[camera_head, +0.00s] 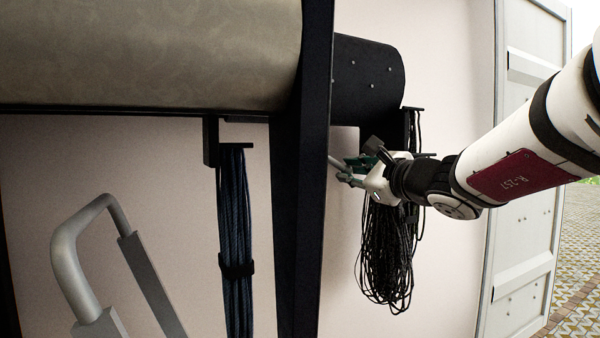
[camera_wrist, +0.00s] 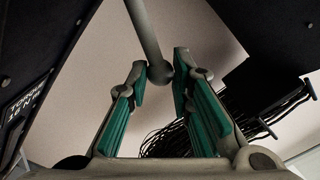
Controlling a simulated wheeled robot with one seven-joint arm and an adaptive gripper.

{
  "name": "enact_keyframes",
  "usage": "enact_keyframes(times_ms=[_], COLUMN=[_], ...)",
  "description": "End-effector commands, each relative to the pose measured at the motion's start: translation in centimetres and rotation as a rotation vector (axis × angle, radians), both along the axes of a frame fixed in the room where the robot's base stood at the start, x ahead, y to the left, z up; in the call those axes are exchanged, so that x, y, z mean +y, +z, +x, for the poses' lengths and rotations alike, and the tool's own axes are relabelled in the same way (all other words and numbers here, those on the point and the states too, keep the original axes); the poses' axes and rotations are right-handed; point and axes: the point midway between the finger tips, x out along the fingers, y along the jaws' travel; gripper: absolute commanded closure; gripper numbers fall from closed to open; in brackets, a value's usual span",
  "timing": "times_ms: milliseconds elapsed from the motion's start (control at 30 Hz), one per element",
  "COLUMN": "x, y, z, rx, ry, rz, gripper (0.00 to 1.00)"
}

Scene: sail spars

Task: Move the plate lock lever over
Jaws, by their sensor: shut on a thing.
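The plate lock lever is a thin grey rod (camera_wrist: 147,32) with a ball end in the wrist view. It comes down from the top, and its ball end sits between my gripper's green fingertips (camera_wrist: 161,80). My gripper is shut on this ball end. In the head view the lever (camera_head: 337,162) is a short light rod just right of the black post, and my gripper (camera_head: 354,172) is at its end. The lever's pivot is not visible in either view.
A black upright post (camera_head: 300,200) stands just left of my gripper. A black drum-like housing (camera_head: 368,80) is above it. A bundle of loose black cords (camera_head: 385,255) hangs below and behind it. A blue rope coil (camera_head: 236,220) and a grey handle (camera_head: 75,250) are at left.

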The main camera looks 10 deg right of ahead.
Motion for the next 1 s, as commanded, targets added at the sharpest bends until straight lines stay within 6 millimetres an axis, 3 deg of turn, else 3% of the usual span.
enact_keyframes(times_ms=[500, 1000], x=[1.5, 1.8], y=[-1.9, -2.2], z=[-0.4, -0.5], rx=[-0.001, 0.000], ry=[0.003, 0.003], rz=[-0.002, -0.001], gripper=[0.95, 0.95])
